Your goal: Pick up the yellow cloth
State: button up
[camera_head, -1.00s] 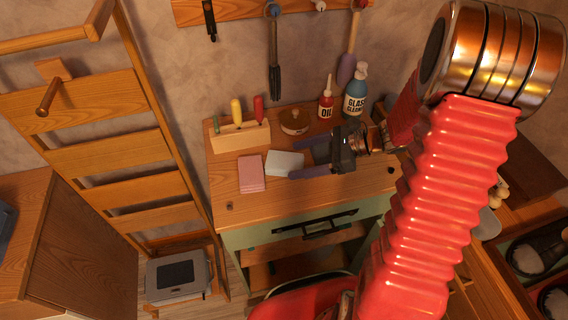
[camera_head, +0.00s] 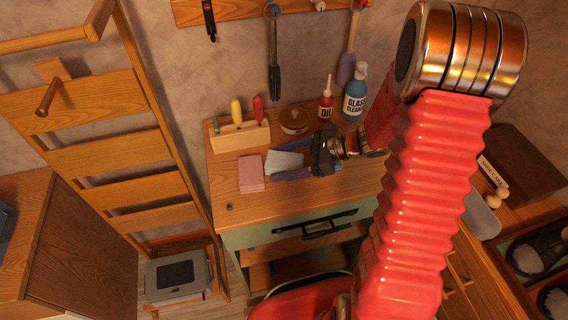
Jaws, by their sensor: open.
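I cannot make out a yellow cloth in this view. A folded pink cloth (camera_head: 251,174) lies on the wooden top of the green cabinet. A pale grey-white flat piece, perhaps a folded cloth (camera_head: 285,162), lies to its right. My gripper (camera_head: 281,163) is open, with its purple fingers spread and pointing left across the pale piece. It looks empty; whether the fingers are above or level with the piece cannot be told. A bit of light blue shows behind the dark gripper body, which hides part of the cabinet top.
Behind stand a wooden block with coloured handles (camera_head: 240,135), a round wooden pot (camera_head: 294,121), a red oil bottle (camera_head: 325,108) and a blue glass cleaner bottle (camera_head: 355,95). My red arm hides the right side.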

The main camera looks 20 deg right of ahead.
aim_at(284, 160)
dwell(0.4)
jog(key=c, duration=1.2)
jog(key=shift+r, duration=0.1)
jog(key=shift+r, duration=4.9)
